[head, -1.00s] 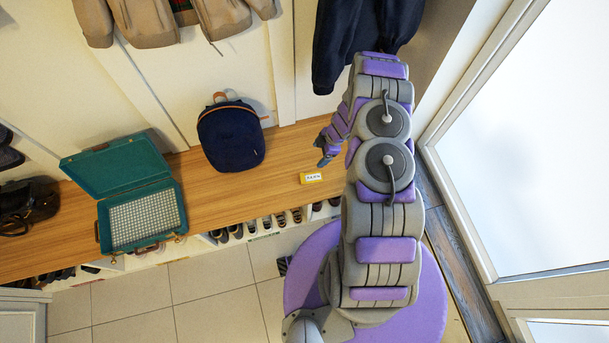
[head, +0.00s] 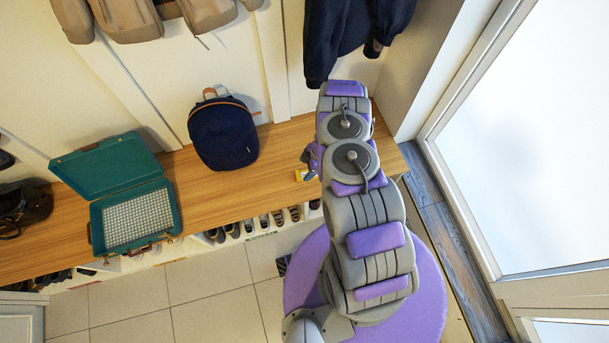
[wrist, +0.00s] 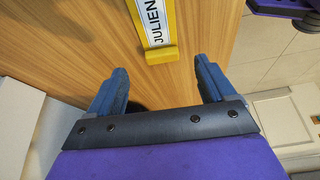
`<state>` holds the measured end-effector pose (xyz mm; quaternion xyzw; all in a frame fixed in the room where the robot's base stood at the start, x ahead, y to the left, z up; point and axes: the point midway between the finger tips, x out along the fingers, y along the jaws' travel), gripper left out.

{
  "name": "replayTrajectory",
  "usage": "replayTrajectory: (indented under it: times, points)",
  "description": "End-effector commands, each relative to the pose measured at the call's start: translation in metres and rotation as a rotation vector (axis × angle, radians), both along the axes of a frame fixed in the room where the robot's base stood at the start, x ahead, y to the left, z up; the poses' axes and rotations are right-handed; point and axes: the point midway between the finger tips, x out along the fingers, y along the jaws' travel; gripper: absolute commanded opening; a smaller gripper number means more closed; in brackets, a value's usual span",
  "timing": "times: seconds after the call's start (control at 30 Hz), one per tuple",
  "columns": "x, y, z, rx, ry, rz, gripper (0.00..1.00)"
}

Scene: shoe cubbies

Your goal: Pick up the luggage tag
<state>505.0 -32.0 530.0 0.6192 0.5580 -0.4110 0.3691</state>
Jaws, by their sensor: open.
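The yellow luggage tag (wrist: 161,54) lies on the wooden bench, with a white label reading "JULIEN" in the wrist view. In the head view the tag (head: 300,175) is partly hidden by my arm. My gripper (wrist: 160,75) is open, its two blue fingers apart and empty. In the wrist view the tag's near end lies just beyond the fingertips, between their lines. In the head view my gripper (head: 308,160) is mostly hidden beside my arm, close to the tag.
On the wooden bench (head: 200,201) stand a navy backpack (head: 223,134) and an open green case (head: 115,190). Shoes (head: 232,229) sit in cubbies below. Coats (head: 350,35) hang behind, and a glass door (head: 535,150) is at right. Bench between case and tag is clear.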

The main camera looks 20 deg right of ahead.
Motion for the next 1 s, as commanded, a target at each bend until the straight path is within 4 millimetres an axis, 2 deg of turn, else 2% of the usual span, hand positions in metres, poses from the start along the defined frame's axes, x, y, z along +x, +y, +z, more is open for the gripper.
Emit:
replayTrajectory:
  times: [0.33, 0.63, 1.0]
  points:
    - [0.000, 0.016, -0.043, -0.005, 0.001, 0.002, 0.83]
    - [0.001, 0.016, -0.047, 0.003, -0.001, 0.000, 0.83]
    - [0.001, 0.019, -0.047, -0.004, -0.001, 0.001, 0.48]
